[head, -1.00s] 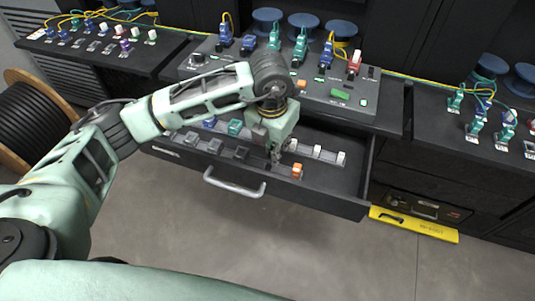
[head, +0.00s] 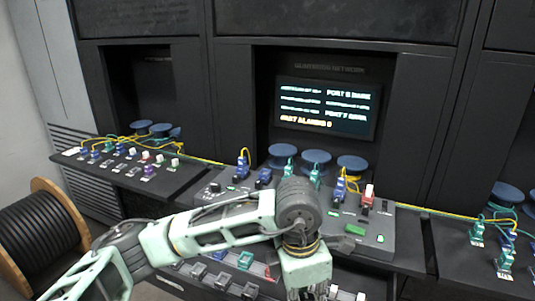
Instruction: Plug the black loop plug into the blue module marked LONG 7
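My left gripper (head: 304,291) hangs fingers-down over the open drawer in front of the console; its fingertips are cut by the lower picture edge, so I cannot tell what lies between them. Blue modules (head: 243,169), (head: 264,177) and (head: 339,190) stand on the sloped console (head: 376,236). Their labels are too small to read, so I cannot tell which is LONG 7. Dark grey or black plugs (head: 221,281) lie in the drawer left of the gripper; I cannot tell whether one is the loop plug. My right gripper is out of view.
A lit screen (head: 326,108) above the console lists ports. Teal modules (head: 315,177) and a red-white one (head: 368,194) also stand on the console. A left shelf (head: 185,186) and a right shelf (head: 449,256) carry more modules. A cable reel (head: 45,233) stands far left.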

